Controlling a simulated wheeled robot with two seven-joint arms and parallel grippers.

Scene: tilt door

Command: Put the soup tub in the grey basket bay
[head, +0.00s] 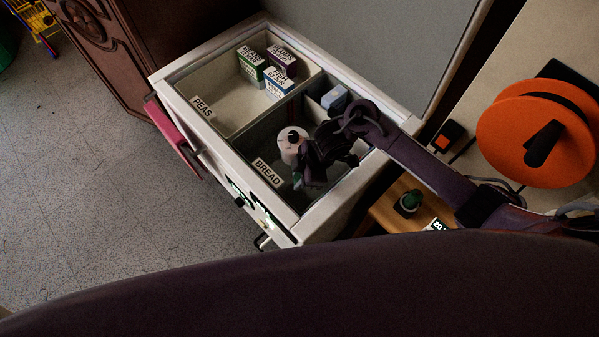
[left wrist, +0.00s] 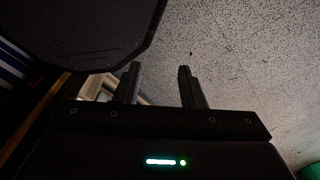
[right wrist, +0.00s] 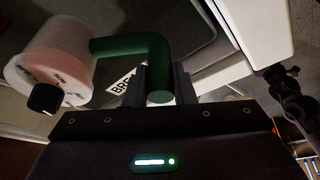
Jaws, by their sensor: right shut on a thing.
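The soup tub (head: 291,147) is white with a black knob, and a green handle sticks out of its side. It is over or inside the grey bay (head: 250,150) marked BREAD; I cannot tell whether it touches the floor of the bay. My right gripper (head: 304,176) is at that bay, shut on the tub's handle. In the right wrist view the tub (right wrist: 55,62) lies left of the right gripper (right wrist: 163,85), with the green handle (right wrist: 130,46) reaching between its fingers. My left gripper (left wrist: 158,82) is open and empty, away from the tub.
The pale bay (head: 205,85) marked PEAS holds several small boxes (head: 265,70). A blue-white object (head: 335,98) is at the grey bay's back right. A raised grey panel (head: 375,35) stands behind. An orange reel (head: 535,140) is at the right. A pink handle (head: 172,135) juts out left.

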